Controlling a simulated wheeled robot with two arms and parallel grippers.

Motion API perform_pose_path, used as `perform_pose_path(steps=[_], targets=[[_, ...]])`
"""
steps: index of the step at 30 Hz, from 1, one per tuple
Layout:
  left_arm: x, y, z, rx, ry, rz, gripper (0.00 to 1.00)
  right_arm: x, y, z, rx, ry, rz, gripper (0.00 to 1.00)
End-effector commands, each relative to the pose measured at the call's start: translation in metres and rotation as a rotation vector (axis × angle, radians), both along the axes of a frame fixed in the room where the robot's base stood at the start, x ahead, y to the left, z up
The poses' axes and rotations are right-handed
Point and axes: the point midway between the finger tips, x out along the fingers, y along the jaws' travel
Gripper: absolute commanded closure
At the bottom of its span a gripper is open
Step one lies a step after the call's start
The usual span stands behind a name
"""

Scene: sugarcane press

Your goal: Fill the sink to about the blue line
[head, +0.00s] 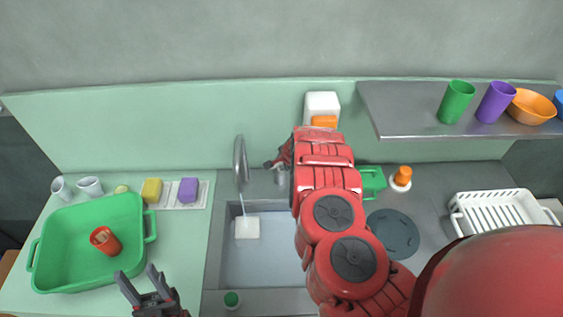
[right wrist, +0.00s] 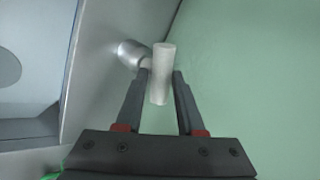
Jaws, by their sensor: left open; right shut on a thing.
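The grey sink (head: 226,262) is set in the counter at the centre of the head view. A thin stream of water (head: 242,207) runs from the curved metal faucet (head: 240,165) into it. A white block (head: 247,228) lies in the sink under the stream. My right gripper (head: 279,163) is shut on the tap's grey handle (right wrist: 161,72), right of the faucet. My right arm hides the sink's right side. I cannot make out the blue line or the water level. My left gripper (head: 137,281) is open and empty, left of the sink.
A green basin (head: 60,275) holding a red cup (head: 105,240) stands at left. A white dish rack (head: 500,212) stands at right, below a metal shelf (head: 405,115) with cups and bowls.

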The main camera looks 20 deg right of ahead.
Motion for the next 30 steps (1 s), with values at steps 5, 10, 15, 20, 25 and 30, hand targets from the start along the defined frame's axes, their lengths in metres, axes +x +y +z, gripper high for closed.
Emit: perform_pose_path(steps=[5,10,15,20,25,30], targets=[[0.0,0.0,0.0,0.0,0.0,0.0,0.51,0.002,-0.001,0.002,-0.001,-0.004,-0.005,1.0],[0.0,0.0,0.001,0.0,0.0,0.0,0.51,0.003,0.0,0.003,-0.001,-0.002,-0.057,1.0],[0.0,0.0,0.008,0.0,0.0,0.0,0.51,0.005,0.008,0.004,0.007,-0.007,-0.143,1.0],[0.0,0.0,0.019,0.0,0.0,0.0,0.51,0.005,0.014,0.004,0.014,-0.008,-0.205,1.0],[0.0,0.0,0.018,0.0,0.0,0.0,0.51,0.004,0.012,-0.002,0.005,-0.003,-0.291,1.0],[0.0,0.0,0.013,0.0,0.0,0.0,0.51,0.003,0.011,-0.001,0.003,-0.004,-0.358,1.0]])
